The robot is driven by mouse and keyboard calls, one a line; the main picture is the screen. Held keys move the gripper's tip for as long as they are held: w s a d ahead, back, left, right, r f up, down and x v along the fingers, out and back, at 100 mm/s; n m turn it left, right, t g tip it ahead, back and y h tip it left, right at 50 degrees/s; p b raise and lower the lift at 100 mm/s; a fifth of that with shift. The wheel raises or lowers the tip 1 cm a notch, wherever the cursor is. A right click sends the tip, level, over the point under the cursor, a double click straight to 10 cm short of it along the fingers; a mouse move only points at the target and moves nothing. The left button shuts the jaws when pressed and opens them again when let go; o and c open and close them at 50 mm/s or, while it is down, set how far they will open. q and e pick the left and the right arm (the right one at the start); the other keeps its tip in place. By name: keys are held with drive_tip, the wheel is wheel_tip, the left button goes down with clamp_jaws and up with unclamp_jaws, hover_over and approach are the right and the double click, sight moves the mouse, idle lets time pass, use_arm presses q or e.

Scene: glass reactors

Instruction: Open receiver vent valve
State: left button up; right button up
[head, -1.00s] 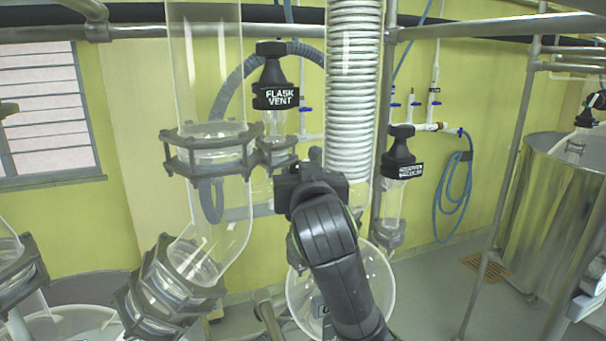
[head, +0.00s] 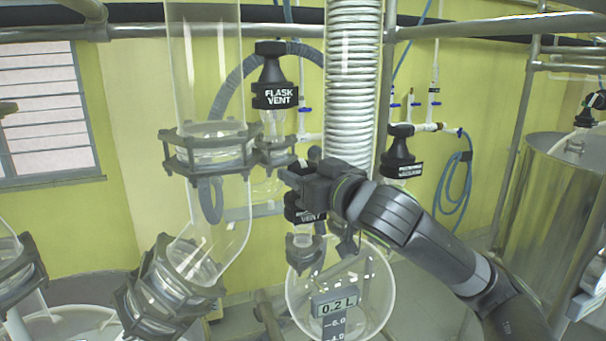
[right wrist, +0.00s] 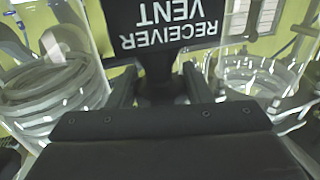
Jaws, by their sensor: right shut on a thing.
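The receiver vent valve (right wrist: 170,22) has a black head with white lettering, upside down in the right wrist view. In the head view its black labelled body (head: 306,212) shows just under my right gripper (head: 298,180), partly hidden by it. In the right wrist view my right gripper (right wrist: 158,90) has one finger on each side of the valve's dark neck and is shut on it. Below the valve hangs the round glass receiver (head: 372,283) with a display reading 0.2 L. My left gripper is not in view.
The flask vent valve (head: 275,88) stands up and to the left, and another black labelled valve (head: 400,158) to the right. A coiled glass condenser column (head: 352,80) rises behind my gripper. A large glass tube (head: 205,70) with a clamp ring (head: 210,150) is close on the left.

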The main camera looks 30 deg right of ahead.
idle(0.5)
drive_tip(key=o, duration=1)
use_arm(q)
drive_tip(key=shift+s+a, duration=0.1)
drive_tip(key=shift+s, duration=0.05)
use_arm(e)
drive_tip(key=shift+w, duration=0.1)
